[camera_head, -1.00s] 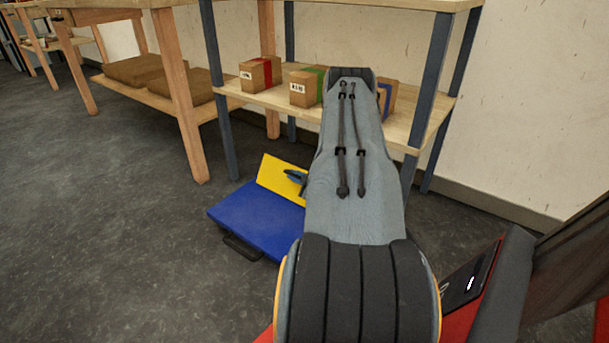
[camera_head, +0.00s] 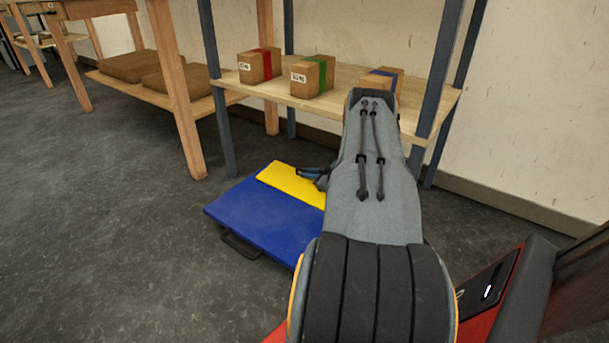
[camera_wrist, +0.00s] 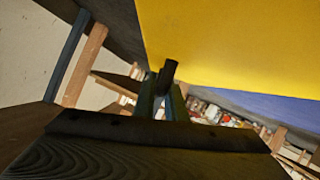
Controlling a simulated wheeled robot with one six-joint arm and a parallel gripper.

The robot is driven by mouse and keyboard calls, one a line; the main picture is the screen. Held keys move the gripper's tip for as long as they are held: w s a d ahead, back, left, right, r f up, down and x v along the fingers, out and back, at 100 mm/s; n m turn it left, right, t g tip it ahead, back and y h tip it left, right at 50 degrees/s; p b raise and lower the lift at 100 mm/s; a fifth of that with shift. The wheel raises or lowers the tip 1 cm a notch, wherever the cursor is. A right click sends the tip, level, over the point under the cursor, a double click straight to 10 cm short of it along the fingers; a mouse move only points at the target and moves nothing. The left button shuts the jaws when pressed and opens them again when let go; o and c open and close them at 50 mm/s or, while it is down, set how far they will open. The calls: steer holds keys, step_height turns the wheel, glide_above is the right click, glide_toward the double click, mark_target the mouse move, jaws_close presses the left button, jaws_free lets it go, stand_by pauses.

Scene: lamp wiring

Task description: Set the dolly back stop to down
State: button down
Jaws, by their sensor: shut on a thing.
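The dolly has a blue deck (camera_head: 255,216) low on the floor, with a dark handle at its front edge. Its yellow back stop (camera_head: 288,184) is folded over toward the deck and looks nearly flat; I cannot tell whether it touches the deck. My gripper (camera_head: 317,174) is at the back stop's far right edge, partly hidden behind my arm. In the wrist view, my gripper (camera_wrist: 166,98) is shut on a dark grip piece beside the yellow back stop (camera_wrist: 235,45), which fills the upper right. The deck (camera_wrist: 270,106) shows as a blue strip there.
A shelf (camera_head: 300,101) with dark posts stands behind the dolly and holds boxes with red (camera_head: 259,66), green (camera_head: 312,76) and blue (camera_head: 384,79) bands. A wooden table with brown sacks (camera_head: 130,70) is at the left. The floor at left is clear.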

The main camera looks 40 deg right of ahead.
steer(key=shift+d+f+b, duration=0.25)
steer(key=shift+f+b, duration=0.1)
steer(key=shift+f, duration=0.35)
steer(key=c, duration=1.8)
jaws_free()
steer(key=p+v, duration=0.5)
steer(key=v, duration=0.2)
steer(key=shift+r, duration=0.15)
steer(key=shift+s, duration=0.4)
steer(key=shift+w+r, duration=0.1)
